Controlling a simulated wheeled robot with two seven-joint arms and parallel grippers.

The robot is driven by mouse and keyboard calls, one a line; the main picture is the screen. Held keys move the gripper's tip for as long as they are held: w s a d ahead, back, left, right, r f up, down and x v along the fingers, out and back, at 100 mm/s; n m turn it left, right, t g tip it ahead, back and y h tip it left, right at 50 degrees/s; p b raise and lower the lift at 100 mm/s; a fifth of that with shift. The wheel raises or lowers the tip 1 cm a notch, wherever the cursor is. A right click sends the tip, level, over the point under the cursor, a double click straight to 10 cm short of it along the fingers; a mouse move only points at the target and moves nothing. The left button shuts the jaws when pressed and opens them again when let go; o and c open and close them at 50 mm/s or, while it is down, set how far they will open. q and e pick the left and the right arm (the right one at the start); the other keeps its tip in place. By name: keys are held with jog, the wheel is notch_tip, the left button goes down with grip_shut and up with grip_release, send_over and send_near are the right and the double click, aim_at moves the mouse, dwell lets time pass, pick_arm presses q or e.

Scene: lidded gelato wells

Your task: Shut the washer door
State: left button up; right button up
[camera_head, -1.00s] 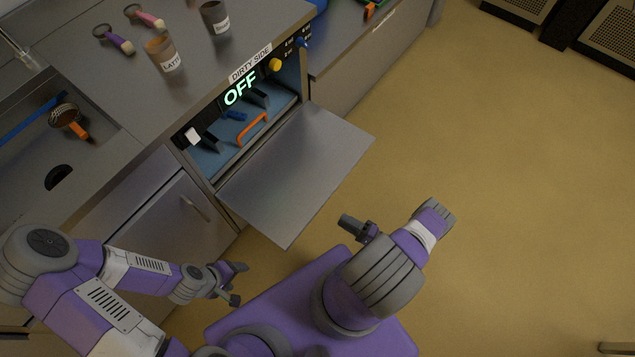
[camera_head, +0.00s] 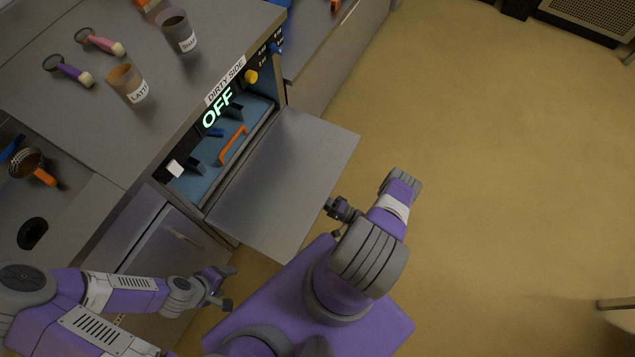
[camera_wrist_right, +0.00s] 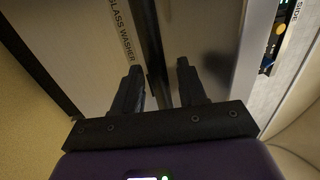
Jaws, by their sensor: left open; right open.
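The washer door (camera_head: 285,185) is a flat grey panel hanging open, folded out from the front of the washer under the counter. My right gripper (camera_head: 333,211) is open and empty, close to the outer right edge of the door; I cannot tell whether it touches. In the right wrist view its two spread black fingers (camera_wrist_right: 158,82) point at a grey panel (camera_wrist_right: 95,45) lettered "GLASS WASHER". My left gripper (camera_head: 226,288) is open and empty, left of the door's near corner.
The washer shows a lit "OFF" sign (camera_head: 218,108) and a yellow knob (camera_head: 251,77); an orange handle (camera_head: 232,145) lies inside its blue interior. Cups, including an orange one (camera_head: 124,82), and scoops stand or lie on the counter (camera_head: 150,45). The yellow floor (camera_head: 500,190) at right is open.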

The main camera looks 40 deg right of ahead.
jog(key=shift+c, duration=0.4)
grip_shut()
